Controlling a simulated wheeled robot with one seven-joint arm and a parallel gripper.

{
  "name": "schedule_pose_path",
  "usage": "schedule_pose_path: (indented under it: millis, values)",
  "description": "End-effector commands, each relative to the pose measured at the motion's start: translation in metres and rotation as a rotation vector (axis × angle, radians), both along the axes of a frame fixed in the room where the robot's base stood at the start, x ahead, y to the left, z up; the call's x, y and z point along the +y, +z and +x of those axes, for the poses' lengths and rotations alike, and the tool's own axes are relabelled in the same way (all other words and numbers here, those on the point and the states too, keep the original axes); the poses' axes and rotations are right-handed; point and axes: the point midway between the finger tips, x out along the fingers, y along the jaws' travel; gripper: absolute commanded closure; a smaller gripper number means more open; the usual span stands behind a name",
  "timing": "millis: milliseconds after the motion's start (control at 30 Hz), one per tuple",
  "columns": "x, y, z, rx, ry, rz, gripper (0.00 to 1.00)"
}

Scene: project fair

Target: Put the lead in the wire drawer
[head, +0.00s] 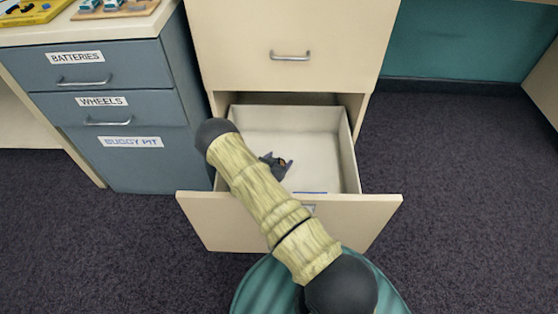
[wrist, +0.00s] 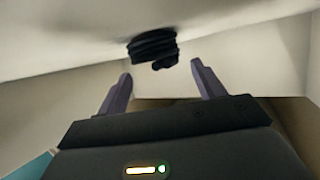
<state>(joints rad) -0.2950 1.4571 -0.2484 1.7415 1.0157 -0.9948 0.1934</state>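The cream drawer (head: 325,160) stands pulled out below a closed cream drawer front. The label on its front is mostly hidden by my arm, so I cannot read it. My gripper (head: 281,166) is inside the drawer, small and dark in the head view. In the wrist view my gripper (wrist: 161,71) has its two fingers wide apart with nothing between them. The lead, a black coiled bundle (wrist: 153,46), is just beyond the fingertips, against a pale surface. It is apart from the fingers. I cannot make out the lead in the head view.
A blue-grey cabinet (head: 150,165) at the left has drawers labelled BATTERIES, WHEELS and BUGGY PIT. A worktop (head: 85,32) with parts is above it. The carpet at the right is clear.

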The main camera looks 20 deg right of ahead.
Motion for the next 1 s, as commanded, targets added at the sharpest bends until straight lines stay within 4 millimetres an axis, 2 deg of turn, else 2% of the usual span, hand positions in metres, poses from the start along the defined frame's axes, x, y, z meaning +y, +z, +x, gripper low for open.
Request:
schedule_pose_path:
  millis: [33,267,367,500,1000]
  values:
    - [0.002,-0.01,-0.005,0.018,0.003,0.006,0.29]
    - [0.003,-0.011,-0.006,0.02,0.003,0.007,0.29]
    - [0.004,-0.008,-0.006,0.021,0.003,0.008,0.29]
    - [0.004,0.007,-0.006,0.019,0.004,0.007,0.29]
    - [0.07,0.048,-0.063,0.012,0.005,0.004,0.29]
